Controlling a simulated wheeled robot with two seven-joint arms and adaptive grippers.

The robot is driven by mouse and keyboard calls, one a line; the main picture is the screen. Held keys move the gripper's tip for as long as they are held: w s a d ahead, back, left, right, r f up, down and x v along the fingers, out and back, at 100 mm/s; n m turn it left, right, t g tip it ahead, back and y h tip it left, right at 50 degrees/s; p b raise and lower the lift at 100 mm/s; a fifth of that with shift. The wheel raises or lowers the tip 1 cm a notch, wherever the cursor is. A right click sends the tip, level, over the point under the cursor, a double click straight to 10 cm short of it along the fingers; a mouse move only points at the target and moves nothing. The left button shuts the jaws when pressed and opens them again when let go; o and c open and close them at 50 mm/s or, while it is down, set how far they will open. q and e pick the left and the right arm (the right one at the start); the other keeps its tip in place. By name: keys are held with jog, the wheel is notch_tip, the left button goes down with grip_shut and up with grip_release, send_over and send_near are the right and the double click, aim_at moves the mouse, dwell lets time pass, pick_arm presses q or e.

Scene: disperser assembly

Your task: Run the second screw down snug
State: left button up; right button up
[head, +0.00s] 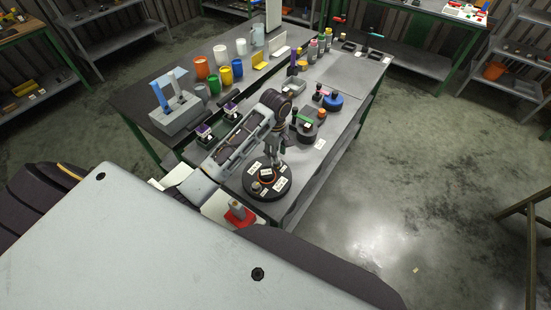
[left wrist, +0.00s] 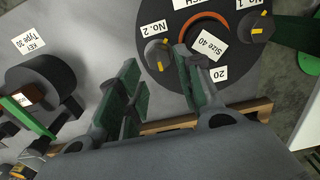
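A round black base (head: 281,191) with white labels stands near the front end of the table. In the left wrist view the base (left wrist: 180,15) carries two grey screw heads with yellow marks: one beside the "No. 2" label (left wrist: 158,54) and one beside "No. 1" (left wrist: 257,27). An orange-rimmed round part labelled "Size 40" (left wrist: 208,43) sits between them. My left gripper (head: 272,158) points down over the base. In the left wrist view its green-padded fingers (left wrist: 160,85) are apart with nothing between the pads; the No. 2 screw shows beyond the gap. My right gripper is out of view.
A dark round holder labelled "Key Type 30" (left wrist: 42,84) stands beside the base. A red block with a grey top (head: 240,213) sits at the table's near corner. Cups (head: 220,55), bottles (head: 313,50) and a blue-and-grey device (head: 178,105) stand farther back.

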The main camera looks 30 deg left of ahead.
pick_arm(q)
jog(key=shift+f, duration=2.2)
jog(key=c, duration=0.7)
jog(key=shift+c, duration=0.2)
